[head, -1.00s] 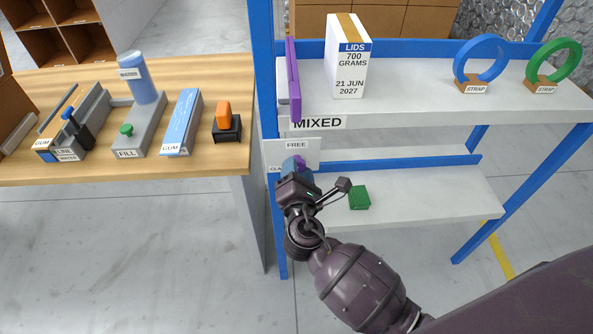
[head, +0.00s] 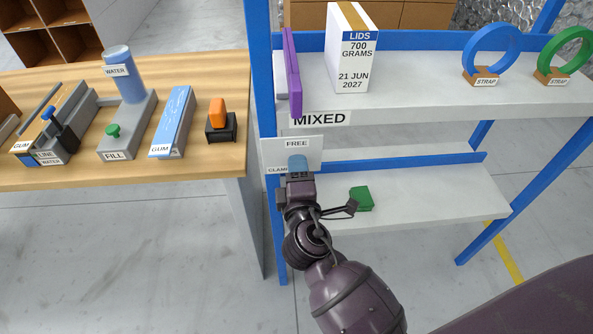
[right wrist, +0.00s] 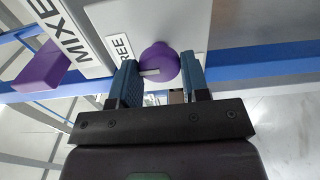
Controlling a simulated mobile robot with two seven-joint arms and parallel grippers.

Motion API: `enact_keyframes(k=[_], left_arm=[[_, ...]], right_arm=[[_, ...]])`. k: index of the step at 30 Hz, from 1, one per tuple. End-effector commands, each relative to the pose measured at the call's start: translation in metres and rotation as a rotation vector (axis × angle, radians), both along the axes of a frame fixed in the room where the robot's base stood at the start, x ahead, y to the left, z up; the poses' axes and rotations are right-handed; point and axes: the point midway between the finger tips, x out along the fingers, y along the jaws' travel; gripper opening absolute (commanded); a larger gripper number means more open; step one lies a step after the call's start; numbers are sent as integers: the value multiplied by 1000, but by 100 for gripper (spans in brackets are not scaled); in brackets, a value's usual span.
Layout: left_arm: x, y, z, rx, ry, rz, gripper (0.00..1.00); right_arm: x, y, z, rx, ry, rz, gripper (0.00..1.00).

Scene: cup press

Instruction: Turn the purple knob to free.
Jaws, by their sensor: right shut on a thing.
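The purple knob (right wrist: 162,60) sits on a pale panel (head: 312,148) on the shelf's front left post. In the right wrist view it is between the two blue fingers of my right gripper (right wrist: 160,84), which is shut on it. A white pointer line on the knob points left, toward one finger. The FREE label (head: 296,143) is above the knob in the head view and also shows beside it in the right wrist view (right wrist: 120,48). A partly covered CLAMP label (head: 277,170) is at the lower left. In the head view my right gripper (head: 298,166) hides the knob. My left gripper is out of view.
A purple bar (head: 292,72) stands at the upper shelf's left end, beside a LIDS box (head: 351,60). A green block (head: 361,199) lies on the lower shelf, near my right wrist. The wooden table (head: 215,90) with several fixtures is at the left.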

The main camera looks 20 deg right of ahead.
Motion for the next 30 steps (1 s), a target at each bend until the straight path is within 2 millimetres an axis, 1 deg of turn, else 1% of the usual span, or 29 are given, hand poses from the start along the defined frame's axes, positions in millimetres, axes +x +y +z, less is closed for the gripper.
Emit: enact_keyframes(k=[6, 17, 18, 22, 30], left_arm=[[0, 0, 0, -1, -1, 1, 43], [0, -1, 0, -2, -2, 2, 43], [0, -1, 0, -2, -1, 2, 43], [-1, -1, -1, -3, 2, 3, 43], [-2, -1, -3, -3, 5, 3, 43]], right_arm=[[0, 0, -1, 29, -6, 0, 19], [0, 0, -1, 32, -7, 0, 19], [0, 0, -1, 32, -7, 0, 45], [0, 0, -1, 32, -7, 0, 65], [0, 0, 0, 31, -8, 0, 66]])
